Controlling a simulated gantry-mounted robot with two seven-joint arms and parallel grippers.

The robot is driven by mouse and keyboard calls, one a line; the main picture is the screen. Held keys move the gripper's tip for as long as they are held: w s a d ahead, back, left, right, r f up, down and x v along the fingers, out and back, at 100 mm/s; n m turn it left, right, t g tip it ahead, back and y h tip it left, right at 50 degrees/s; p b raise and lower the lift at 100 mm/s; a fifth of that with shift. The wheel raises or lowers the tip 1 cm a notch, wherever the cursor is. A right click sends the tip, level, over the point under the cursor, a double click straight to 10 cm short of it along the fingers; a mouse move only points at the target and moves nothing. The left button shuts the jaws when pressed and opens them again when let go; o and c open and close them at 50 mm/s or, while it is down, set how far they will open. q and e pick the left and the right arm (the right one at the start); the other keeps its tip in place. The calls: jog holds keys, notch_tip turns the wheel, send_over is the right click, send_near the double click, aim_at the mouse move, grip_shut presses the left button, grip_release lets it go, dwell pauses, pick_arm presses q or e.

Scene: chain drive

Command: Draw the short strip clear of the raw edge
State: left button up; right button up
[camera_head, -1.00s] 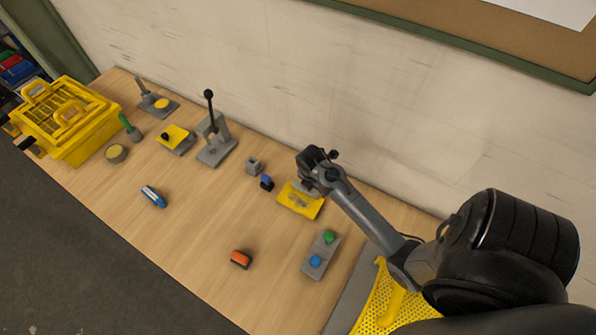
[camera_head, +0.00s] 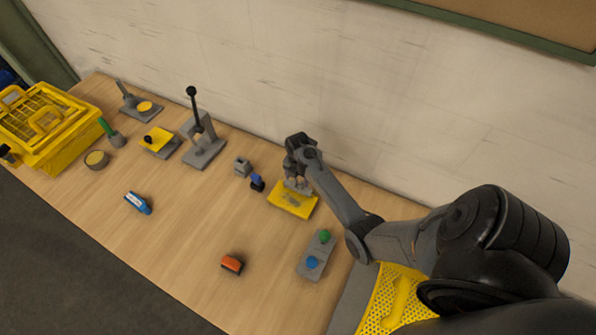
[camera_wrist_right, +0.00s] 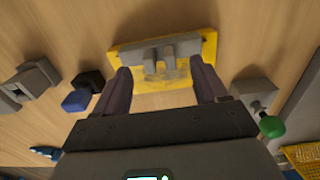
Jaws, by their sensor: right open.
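A yellow plate (camera_head: 282,203) lies on the wooden bench near the wall. A grey fixture with upright blocks (camera_wrist_right: 158,54) stands on it in the right wrist view, where the plate (camera_wrist_right: 207,47) also shows. Pale, blurred pieces (camera_wrist_right: 160,76) lie in front of the blocks. I cannot tell which piece is the short strip, nor make out a raw edge. My right gripper (camera_head: 298,183) is just over the plate. In the wrist view its two fingers (camera_wrist_right: 160,85) are apart, one on each side of the blocks, with nothing clearly held. My left gripper is not in view.
A dark block with a blue part (camera_head: 257,183) and a grey block (camera_head: 242,167) stand left of the plate. A grey box with green and blue knobs (camera_head: 315,255) is in front. A lever press (camera_head: 203,145) stands farther left. The middle front of the bench is mostly clear.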

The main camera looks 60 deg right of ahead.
aim_at(298, 186)
jog(key=shift+f, duration=1.85)
jog(key=c, duration=1.1)
jog(key=shift+o, duration=0.2)
jog(key=shift+r, duration=0.15)
